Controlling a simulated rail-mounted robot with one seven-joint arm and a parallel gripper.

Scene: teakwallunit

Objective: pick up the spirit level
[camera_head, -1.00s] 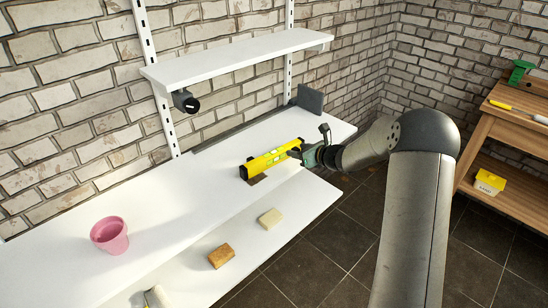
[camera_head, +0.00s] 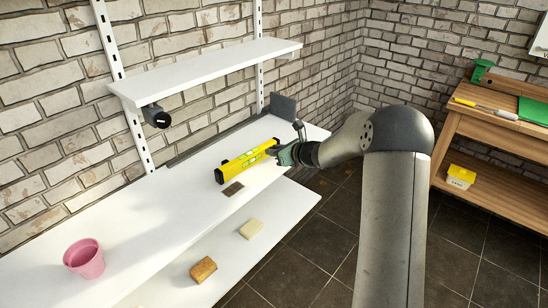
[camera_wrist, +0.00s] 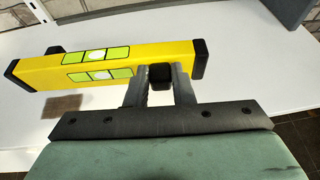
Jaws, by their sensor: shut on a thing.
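The yellow spirit level (camera_head: 238,167) with green vial windows and black end caps is held over the white worktop (camera_head: 150,213). It also shows in the wrist view (camera_wrist: 50,72), lying across the picture. My gripper (camera_head: 279,154) is shut on it near its right end; the fingers also show in the wrist view (camera_wrist: 160,78). The level appears slightly above the worktop, with a brown patch (camera_head: 232,188) visible beside and below it. The finger contact on its far side is hidden.
A white shelf (camera_head: 200,74) hangs above, with a black round fitting (camera_head: 156,116) beneath. A dark grey panel (camera_head: 283,113) stands behind the level. A pink pot (camera_head: 84,260) is at the front left. A sponge (camera_head: 203,269) and a pale block (camera_head: 250,228) lie on the lower shelf.

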